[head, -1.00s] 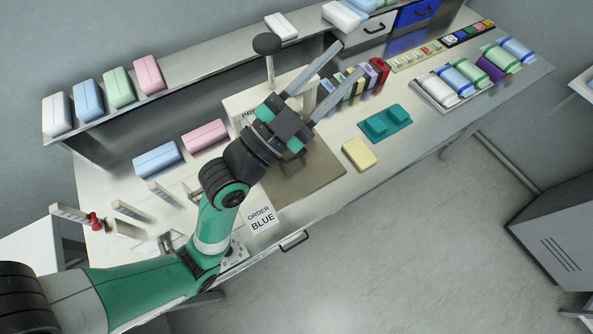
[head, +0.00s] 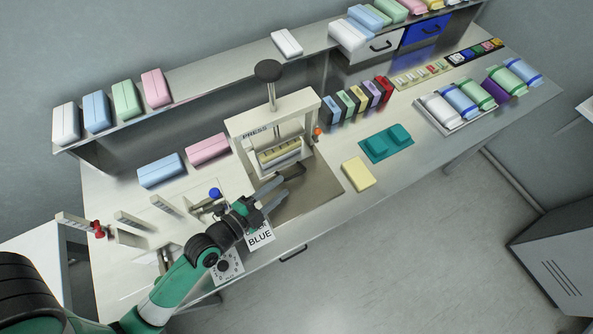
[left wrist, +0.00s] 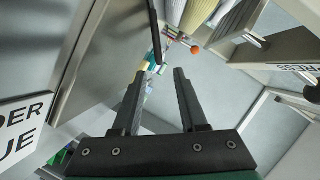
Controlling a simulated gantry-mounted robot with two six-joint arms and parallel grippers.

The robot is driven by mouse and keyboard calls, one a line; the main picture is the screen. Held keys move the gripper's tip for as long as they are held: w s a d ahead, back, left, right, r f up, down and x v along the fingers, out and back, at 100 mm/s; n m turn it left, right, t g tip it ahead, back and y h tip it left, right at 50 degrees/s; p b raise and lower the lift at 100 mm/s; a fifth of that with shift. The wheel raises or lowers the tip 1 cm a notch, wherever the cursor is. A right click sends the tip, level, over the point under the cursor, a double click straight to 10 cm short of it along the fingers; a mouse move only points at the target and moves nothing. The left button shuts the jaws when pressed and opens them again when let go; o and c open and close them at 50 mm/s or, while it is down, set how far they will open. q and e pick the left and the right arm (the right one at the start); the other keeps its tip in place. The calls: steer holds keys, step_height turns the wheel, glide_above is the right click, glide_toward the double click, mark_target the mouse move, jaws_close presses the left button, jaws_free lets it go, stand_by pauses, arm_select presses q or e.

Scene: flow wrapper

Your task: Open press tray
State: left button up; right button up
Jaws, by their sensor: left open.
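The white press (head: 245,126), labelled PRESS, stands on the bench with a dark round knob on a post above it. A ribbed yellowish part, apparently the press tray (head: 280,153), shows in its opening; the ribbed part also shows at the top of the left wrist view (left wrist: 197,12). A dark bar handle (head: 293,169) sits in front of it, and a dark bar shows in the left wrist view (left wrist: 155,30). My left gripper (head: 283,186) is open and empty, low in front of the press, with its fingertips close to the handle. Contact cannot be told. My right gripper is not in view.
An ORDER BLUE card (head: 260,236) lies near my left gripper. An orange ball (head: 317,131) is at the press's right side. A yellow block (head: 358,174) and a teal tray (head: 372,152) lie to the right. Several coloured packs line the back shelf.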

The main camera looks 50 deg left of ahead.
mark_target(297, 174)
arm_select(q)
steer(key=x, duration=0.7)
steer(key=shift+w, duration=0.3)
jaws_close()
stand_by(0.9)
